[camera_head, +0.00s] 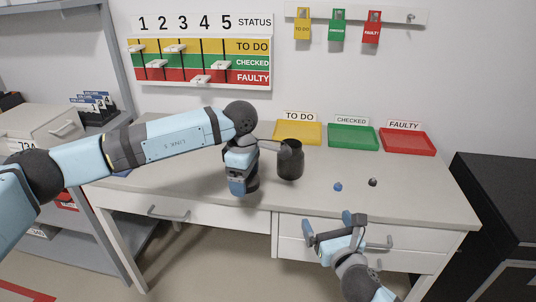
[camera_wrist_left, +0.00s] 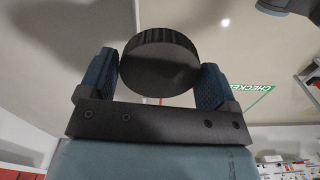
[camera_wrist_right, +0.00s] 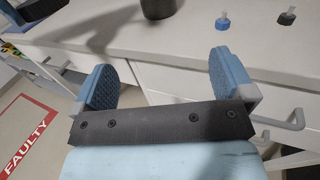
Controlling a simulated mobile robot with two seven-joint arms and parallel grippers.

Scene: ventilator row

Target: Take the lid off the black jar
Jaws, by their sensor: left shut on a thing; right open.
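The black jar (camera_head: 291,168) stands upright on the desk, left of centre in front of the coloured trays. Its lower part shows at the top of the right wrist view (camera_wrist_right: 158,8). My left gripper (camera_head: 284,149) is at the jar's upper left side. In the left wrist view it is shut on a round black lid with a ribbed edge (camera_wrist_left: 160,64). The gripper partly hides the jar's top, and I cannot tell whether the lid touches the jar. My right gripper (camera_head: 327,225) is open and empty before the desk's front edge, near the drawers.
Yellow (camera_head: 298,133), green (camera_head: 353,146) and red (camera_head: 407,150) trays stand along the back of the desk. A small blue item (camera_head: 338,187) and a small dark item (camera_head: 373,182) lie right of the jar. The desk's front right is clear. Drawer handles (camera_head: 379,243) stick out.

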